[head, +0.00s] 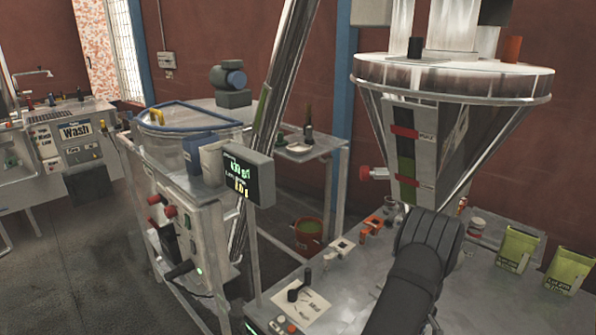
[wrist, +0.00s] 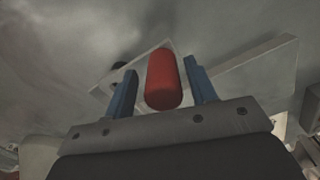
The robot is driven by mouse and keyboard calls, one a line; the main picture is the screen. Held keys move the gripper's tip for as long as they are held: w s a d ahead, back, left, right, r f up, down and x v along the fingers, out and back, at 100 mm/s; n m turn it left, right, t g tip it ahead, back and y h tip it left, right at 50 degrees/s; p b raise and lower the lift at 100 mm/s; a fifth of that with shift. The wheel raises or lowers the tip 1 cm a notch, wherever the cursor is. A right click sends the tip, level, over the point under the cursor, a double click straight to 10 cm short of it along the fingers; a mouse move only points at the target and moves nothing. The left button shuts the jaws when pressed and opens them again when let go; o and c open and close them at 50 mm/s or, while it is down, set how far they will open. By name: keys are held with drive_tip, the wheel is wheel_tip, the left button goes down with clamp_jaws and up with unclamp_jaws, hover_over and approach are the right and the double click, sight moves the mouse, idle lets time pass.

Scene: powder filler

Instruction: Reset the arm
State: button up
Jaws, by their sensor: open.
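My arm (head: 415,265) shows in the head view as a dark grey link rising in front of the hopper's lower end; my gripper's fingers are hidden there. In the wrist view my gripper (wrist: 160,66) is open, with two blue fingers set apart. A red cylinder (wrist: 164,80) shows in the gap between the fingers. There is space on both sides of it, and I cannot tell how far beyond the fingertips it lies. In the head view a red knob (head: 365,173) sticks out left of the hopper (head: 455,75); I cannot tell if it is the same red part.
A metal table (head: 345,280) holds a lever on a labelled plate (head: 300,300), orange fittings (head: 372,226) and two green labelled bags (head: 515,248) (head: 567,270). A display (head: 247,175) and a slanted steel tube (head: 285,70) stand to the left.

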idle(0.4)
wheel_tip(320, 180, up, 18)
wheel_tip(320, 180, down, 18)
drive_tip(key=shift+f, duration=0.15)
drive_tip(key=shift+s+a, duration=0.5)
drive_tip(key=shift+a, duration=0.05)
